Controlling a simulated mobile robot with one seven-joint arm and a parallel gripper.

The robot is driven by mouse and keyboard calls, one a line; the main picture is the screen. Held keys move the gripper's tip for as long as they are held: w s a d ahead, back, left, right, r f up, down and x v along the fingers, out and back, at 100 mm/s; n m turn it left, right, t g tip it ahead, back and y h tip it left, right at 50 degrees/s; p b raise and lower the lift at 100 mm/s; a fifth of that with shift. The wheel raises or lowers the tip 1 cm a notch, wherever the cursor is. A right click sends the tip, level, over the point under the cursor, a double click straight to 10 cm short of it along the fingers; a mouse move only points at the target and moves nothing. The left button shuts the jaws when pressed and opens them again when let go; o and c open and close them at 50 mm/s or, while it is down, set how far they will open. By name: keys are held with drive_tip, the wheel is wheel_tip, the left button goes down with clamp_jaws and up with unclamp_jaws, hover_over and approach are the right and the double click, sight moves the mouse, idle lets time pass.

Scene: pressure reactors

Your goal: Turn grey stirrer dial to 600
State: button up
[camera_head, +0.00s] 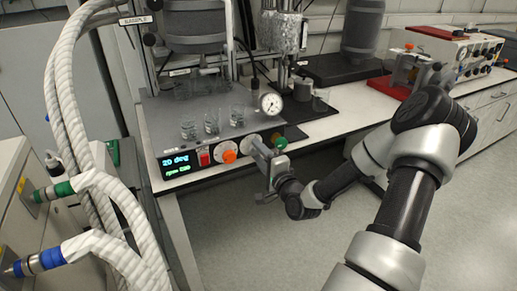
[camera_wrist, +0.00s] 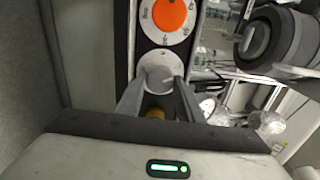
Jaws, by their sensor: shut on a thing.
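The grey stirrer dial (camera_wrist: 160,66) sits on the front panel, below the orange dial in the wrist view. My gripper (camera_wrist: 159,88) has its two fingers closed on either side of the grey dial's knob, which the fingers partly hide. In the head view my gripper (camera_head: 259,146) reaches the right part of the panel and covers much of the grey dial. The display (camera_head: 176,165) at the panel's left shows "20 deg" in blue and a green "rpm" line whose number is too small to read surely.
The orange dial (camera_head: 229,156) and a red switch (camera_head: 204,157) are just left of my gripper. Glass beakers (camera_head: 212,122) and a round gauge (camera_head: 271,103) stand above the panel. The floor in front is clear.

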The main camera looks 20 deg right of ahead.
drive_tip(key=m+p, duration=0.2)
drive_tip(key=m, duration=0.4)
drive_tip(key=shift+m, duration=0.3)
drive_tip(key=m, duration=0.6)
drive_tip(key=shift+a+f, duration=0.1)
drive_tip(key=shift+f, duration=0.1)
drive_tip(key=m+b, duration=0.2)
drive_tip(key=m, duration=0.3)
drive_tip(key=shift+m, duration=0.4)
drive_tip(key=m+b, duration=0.1)
drive_tip(key=m, duration=0.3)
drive_tip(key=shift+a+r+m, duration=0.1)
drive_tip(key=shift+m, duration=0.2)
drive_tip(key=o, duration=1.1)
drive_tip(key=shift+c, duration=0.2)
